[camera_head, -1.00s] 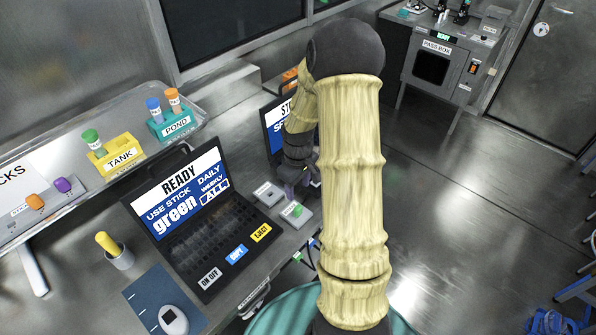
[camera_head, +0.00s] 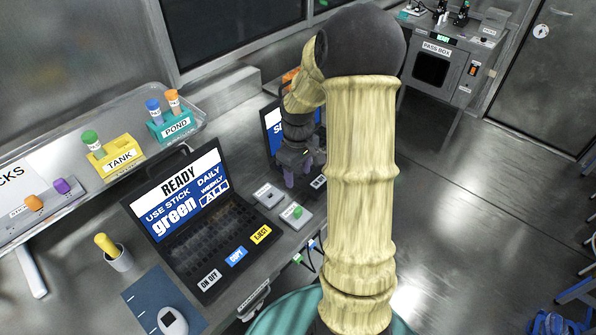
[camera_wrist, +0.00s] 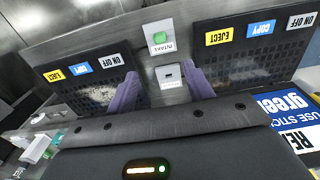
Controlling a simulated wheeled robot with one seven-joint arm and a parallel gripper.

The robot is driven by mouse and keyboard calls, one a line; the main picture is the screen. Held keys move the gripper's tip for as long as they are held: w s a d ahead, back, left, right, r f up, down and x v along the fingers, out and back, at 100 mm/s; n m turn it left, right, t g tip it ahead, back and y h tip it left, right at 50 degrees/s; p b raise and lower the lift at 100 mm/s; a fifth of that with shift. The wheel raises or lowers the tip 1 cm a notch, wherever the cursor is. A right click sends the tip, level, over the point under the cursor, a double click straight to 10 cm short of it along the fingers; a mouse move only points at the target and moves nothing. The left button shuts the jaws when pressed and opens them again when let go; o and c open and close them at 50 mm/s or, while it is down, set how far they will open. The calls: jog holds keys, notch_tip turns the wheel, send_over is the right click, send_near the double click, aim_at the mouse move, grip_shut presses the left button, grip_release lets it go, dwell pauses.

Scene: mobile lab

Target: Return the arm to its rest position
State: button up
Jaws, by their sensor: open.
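My gripper (camera_head: 298,172) is open, with purple fingers apart and nothing between them. It hangs above the bench between the two laptops, clear of the small grey plates below it. The wrist view also shows my gripper (camera_wrist: 161,74) with its fingers spread. My arm rises in front of the head camera, bent at a dark elbow, with the forearm reaching down to the left.
A laptop (camera_head: 165,217) reads "READY, USE STICK green". A second laptop (camera_head: 272,135) stands behind my gripper. Grey plates lie between them, one with a green piece (camera_head: 297,212). Yellow TANK (camera_head: 118,157) and teal POND (camera_head: 176,127) racks stand left.

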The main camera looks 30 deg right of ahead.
dwell(0.3)
jog(key=s+a+r+m+t, duration=0.1)
jog(key=s+a+r+m, duration=0.1)
jog(key=s+a, duration=0.4)
jog(key=s+a+r+m+t, duration=0.1)
jog(key=s+a+r+m, duration=0.1)
jog(key=s+a, duration=0.4)
jog(key=shift+s+a+r+t, duration=0.2)
jog(key=shift+a+r+t, duration=0.1)
jog(key=shift+a+r, duration=0.5)
jog(key=shift+d+r, duration=0.15)
